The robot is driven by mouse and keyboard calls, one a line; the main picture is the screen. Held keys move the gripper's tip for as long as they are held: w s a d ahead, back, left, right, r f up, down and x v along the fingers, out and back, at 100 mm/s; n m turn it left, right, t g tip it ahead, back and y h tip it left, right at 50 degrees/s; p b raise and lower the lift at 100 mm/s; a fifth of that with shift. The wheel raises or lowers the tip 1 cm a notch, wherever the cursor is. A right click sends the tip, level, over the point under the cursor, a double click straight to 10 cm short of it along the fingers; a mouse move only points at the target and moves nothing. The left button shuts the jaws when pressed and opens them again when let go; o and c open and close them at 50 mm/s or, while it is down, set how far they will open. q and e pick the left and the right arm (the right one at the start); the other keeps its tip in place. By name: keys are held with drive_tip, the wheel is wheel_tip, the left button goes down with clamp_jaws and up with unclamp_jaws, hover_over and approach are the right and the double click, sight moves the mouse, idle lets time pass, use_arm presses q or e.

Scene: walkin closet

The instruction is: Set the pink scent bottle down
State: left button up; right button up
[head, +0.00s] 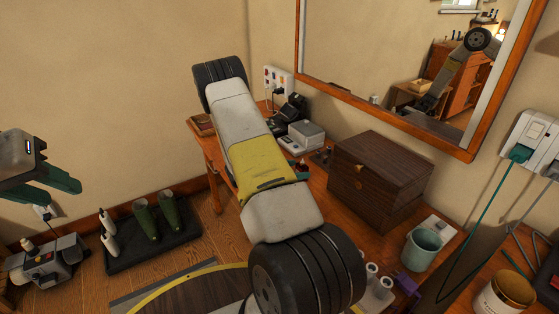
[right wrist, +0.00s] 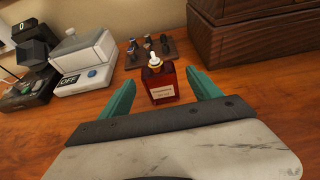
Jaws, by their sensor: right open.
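A red scent bottle (right wrist: 161,84) with a white cap, a gold collar and a pale label stands upright on the wooden table in the right wrist view. I see no other bottle that looks pinker. My right gripper (right wrist: 160,77) is open, with its green fingers on either side of the bottle and a visible gap on each side. In the head view my right arm hides most of that gripper. My left gripper (head: 60,190) is open and empty at the left edge of the head view, above the floor and away from the table.
A rack of small bottles (right wrist: 150,50) stands right behind the red bottle. A white device (right wrist: 85,60) is to the left, and a dark wooden chest (head: 380,178) to the right. A teal cup (head: 422,249) stands nearer. A mirror (head: 390,70) hangs behind the table.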

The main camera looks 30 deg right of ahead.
sight(308, 167)
drive_tip(key=x, duration=0.6)
drive_tip(key=shift+r, duration=0.25)
clamp_jaws()
